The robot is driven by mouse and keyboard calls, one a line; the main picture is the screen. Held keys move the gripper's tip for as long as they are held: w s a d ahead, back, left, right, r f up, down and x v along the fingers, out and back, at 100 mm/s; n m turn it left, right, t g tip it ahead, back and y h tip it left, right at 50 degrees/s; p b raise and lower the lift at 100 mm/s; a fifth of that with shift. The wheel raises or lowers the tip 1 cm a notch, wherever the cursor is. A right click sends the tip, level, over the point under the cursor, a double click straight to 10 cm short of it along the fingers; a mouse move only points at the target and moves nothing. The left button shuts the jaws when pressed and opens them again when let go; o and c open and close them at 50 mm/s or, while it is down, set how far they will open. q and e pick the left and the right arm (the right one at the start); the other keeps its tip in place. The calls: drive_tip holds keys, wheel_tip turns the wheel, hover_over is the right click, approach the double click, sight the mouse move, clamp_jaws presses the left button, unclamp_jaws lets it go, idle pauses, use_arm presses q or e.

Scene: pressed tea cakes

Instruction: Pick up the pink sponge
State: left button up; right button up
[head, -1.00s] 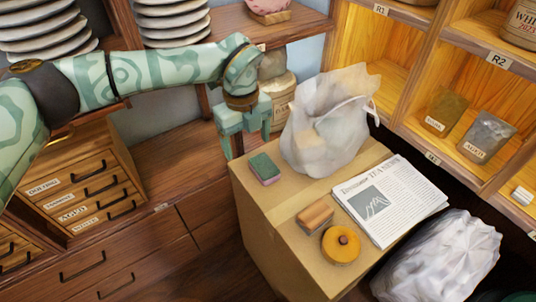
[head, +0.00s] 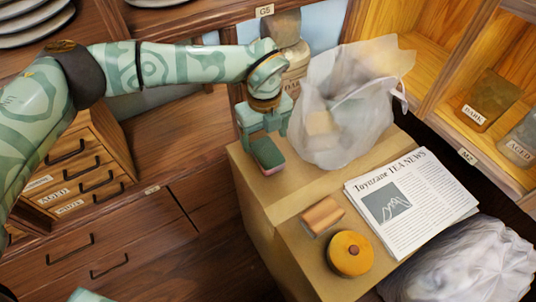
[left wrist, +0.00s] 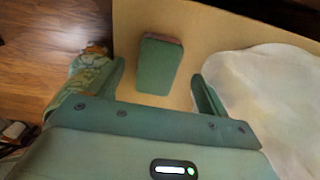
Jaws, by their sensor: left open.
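The pink sponge (head: 267,155) has a dark green top and a pink lower layer. It lies on the cardboard box (head: 262,195) near its back left edge, beside the white plastic bag. My left gripper (head: 264,134) is open and empty, just above and behind the sponge. In the left wrist view the sponge (left wrist: 156,65) lies ahead, between the lines of the two spread fingers (left wrist: 157,78), with gaps on both sides. I cannot tell the exact height of the fingers above it. My right gripper is not in view.
The plastic bag (head: 350,115) stands close to the sponge's right. A wooden block (head: 322,216), a round yellow item (head: 350,253) and newspapers (head: 408,205) lie further forward on the box. Shelves (head: 440,120) stand at right; drawers (head: 90,175) at left.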

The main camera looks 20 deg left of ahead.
sight(265, 149)
use_arm(q)
drive_tip(key=f+b, duration=0.1)
drive_tip(key=f, duration=0.2)
drive_tip(key=f+b, duration=0.1)
drive_tip(key=shift+s+d+f+b, duration=0.15)
drive_tip(key=shift+s+f+b, duration=0.15)
drive_tip(key=shift+f, duration=0.3)
drive_tip(key=shift+r, duration=0.15)
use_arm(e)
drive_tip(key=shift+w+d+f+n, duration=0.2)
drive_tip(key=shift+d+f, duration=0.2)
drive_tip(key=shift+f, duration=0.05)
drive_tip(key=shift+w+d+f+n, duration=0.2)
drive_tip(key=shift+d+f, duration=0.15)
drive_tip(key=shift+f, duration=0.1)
use_arm(q)
drive_tip(key=c, duration=1)
drive_tip(key=shift+c, duration=0.2)
drive_tip(key=shift+r, duration=0.15)
